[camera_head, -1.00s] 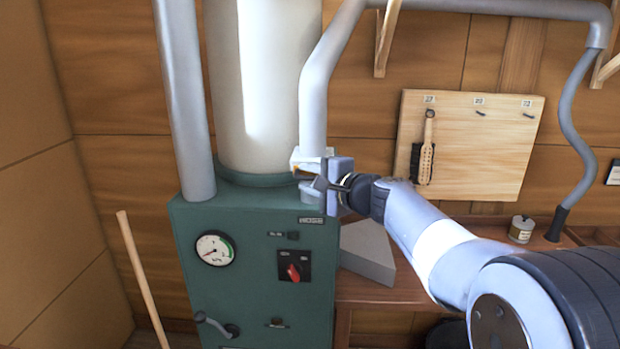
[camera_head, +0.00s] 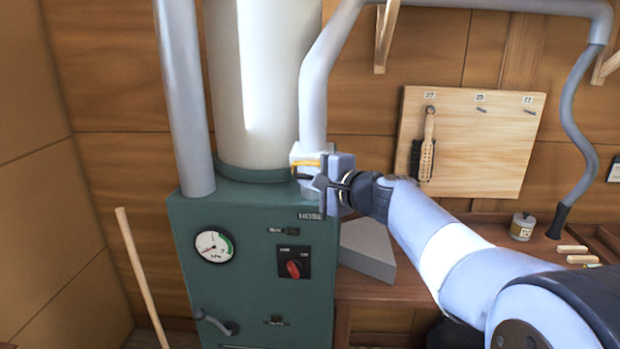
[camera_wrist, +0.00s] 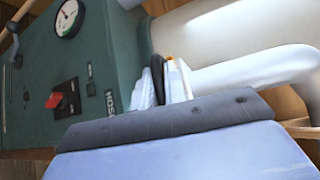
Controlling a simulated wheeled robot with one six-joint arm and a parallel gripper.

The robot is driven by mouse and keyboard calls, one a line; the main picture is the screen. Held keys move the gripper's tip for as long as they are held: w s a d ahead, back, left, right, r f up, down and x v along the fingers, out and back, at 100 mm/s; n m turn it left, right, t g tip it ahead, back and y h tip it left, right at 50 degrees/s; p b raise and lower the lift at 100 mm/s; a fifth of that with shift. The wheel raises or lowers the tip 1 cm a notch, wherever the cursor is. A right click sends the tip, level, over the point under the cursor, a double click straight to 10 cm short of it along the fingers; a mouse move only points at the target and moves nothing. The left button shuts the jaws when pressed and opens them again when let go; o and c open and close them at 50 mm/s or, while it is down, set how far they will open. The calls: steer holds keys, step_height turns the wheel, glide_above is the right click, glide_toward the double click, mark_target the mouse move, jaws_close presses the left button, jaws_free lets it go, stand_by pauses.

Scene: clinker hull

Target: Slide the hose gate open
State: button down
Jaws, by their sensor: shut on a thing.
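The hose gate (camera_head: 304,155) is a small white block with an orange-yellow band at the foot of the grey hose pipe, on top of the green machine. It also shows in the wrist view (camera_wrist: 178,82), with the band's edge and a dark handle-like piece beside it. My gripper (camera_head: 318,182) comes in from the right and is shut at the gate's front right side. It appears to hold the gate's dark handle (camera_wrist: 157,78). My gripper's body hides part of the gate, and the fingertips' exact contact is hard to see.
The green machine (camera_head: 250,250) carries a gauge (camera_head: 214,246) and a red switch (camera_head: 293,269). A grey wedge-shaped block (camera_head: 367,253) stands on the bench below my arm. A wooden pole (camera_head: 142,275) leans at left.

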steer(key=s, duration=0.1)
steer(key=s+b, duration=0.1)
steer(key=s, duration=0.1)
steer(key=s+b, duration=0.1)
steer(key=s, duration=0.1)
steer(key=shift+s+a+f, duration=0.1)
steer(key=shift+s+f, duration=0.1)
steer(key=shift+f, duration=0.05)
steer(key=c, duration=1.5)
jaws_free()
steer(key=shift+s+a+r, duration=0.1)
steer(key=b+v, duration=0.2)
steer(key=v, duration=0.9)
